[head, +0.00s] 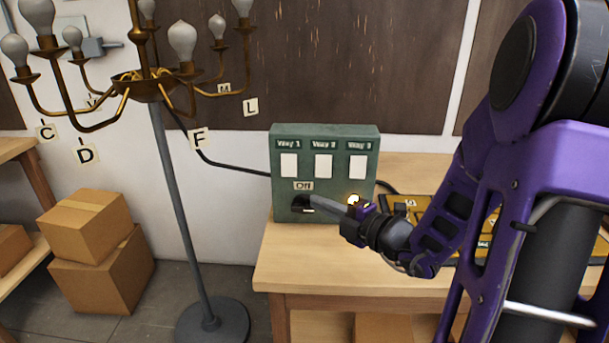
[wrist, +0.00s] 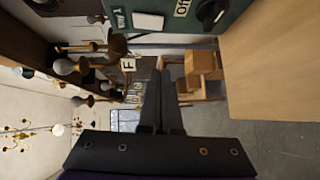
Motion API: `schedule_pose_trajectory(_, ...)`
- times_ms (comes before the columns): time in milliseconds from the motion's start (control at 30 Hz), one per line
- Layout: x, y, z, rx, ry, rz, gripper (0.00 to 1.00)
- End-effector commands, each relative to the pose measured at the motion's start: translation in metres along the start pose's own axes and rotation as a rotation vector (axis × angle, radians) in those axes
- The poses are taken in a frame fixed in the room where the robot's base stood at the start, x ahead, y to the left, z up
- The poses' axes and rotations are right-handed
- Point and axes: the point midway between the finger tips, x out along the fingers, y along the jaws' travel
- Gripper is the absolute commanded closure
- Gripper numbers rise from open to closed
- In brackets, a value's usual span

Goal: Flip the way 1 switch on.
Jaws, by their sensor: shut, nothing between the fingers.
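The green switch box (head: 325,133) stands on the wooden table in the head view, with columns labelled Way 1, Way 2 and Way 3. Below the Way 1 label is a white rectangular plate (head: 289,165); I cannot tell its switch position. A black knob (head: 298,203) sits under an "Off" label (head: 303,185), partly hidden by my fingers. My gripper (head: 316,200) is shut and empty, its tips in front of the box's lower part near the knob; contact is unclear.
A brass lamp (head: 145,85) with several bulbs and letter tags stands left on a grey pole (head: 185,200). A yellow board (head: 425,210) lies on the table (head: 300,265) behind my arm. Cardboard boxes (head: 90,225) are stacked at left. A black cable (head: 235,167) reaches the box.

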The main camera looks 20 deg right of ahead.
Motion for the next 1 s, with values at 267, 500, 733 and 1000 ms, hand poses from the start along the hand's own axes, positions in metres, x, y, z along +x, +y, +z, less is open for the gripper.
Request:
schedule_pose_trajectory(267, -0.002, 0.003, 0.004, 0.028, -0.023, 0.021, 1.00)
schedule_pose_trajectory(500, 0.002, 0.002, 0.004, 0.026, -0.020, 0.020, 1.00)
schedule_pose_trajectory(733, 0.035, 0.001, 0.004, 0.025, -0.016, 0.020, 1.00)
schedule_pose_trajectory(1000, 0.093, 0.003, 0.005, 0.025, -0.017, 0.021, 1.00)
